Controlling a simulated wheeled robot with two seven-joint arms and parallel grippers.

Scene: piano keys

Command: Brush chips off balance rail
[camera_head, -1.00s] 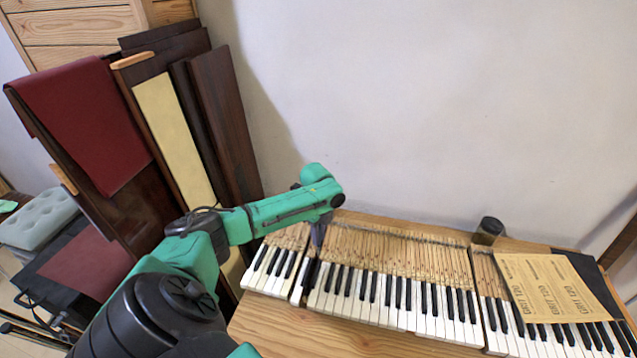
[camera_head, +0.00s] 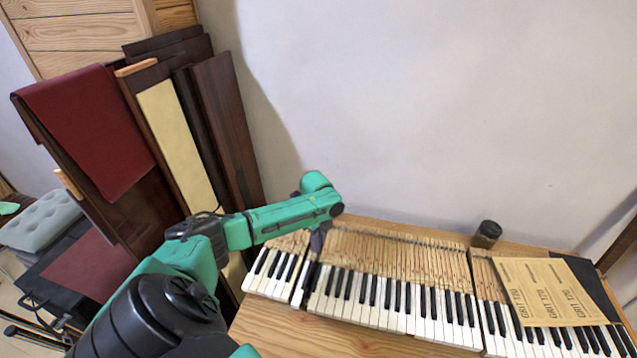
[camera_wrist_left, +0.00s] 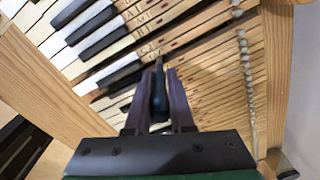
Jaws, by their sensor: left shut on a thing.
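My left gripper (camera_head: 317,243) is low over the keyboard, near the break between the left key group and the middle key group. In the left wrist view my left gripper (camera_wrist_left: 158,75) is shut on a dark slim tool (camera_wrist_left: 158,98) with a rounded body. Its working end is hidden or too small to make out. The piano keys (camera_head: 400,295) have white and black fronts and bare wooden rear sticks; they also show in the wrist view (camera_wrist_left: 205,50). I cannot make out the balance rail or any chips clearly. My right gripper is not in view.
Sandpaper sheets (camera_head: 545,290) lie over the right keys. A dark jar (camera_head: 487,234) stands behind them. The wooden table (camera_head: 290,333) is clear in front. Dark panels (camera_head: 226,125) lean against the wall at the left. A row of pins (camera_wrist_left: 246,70) crosses the key sticks.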

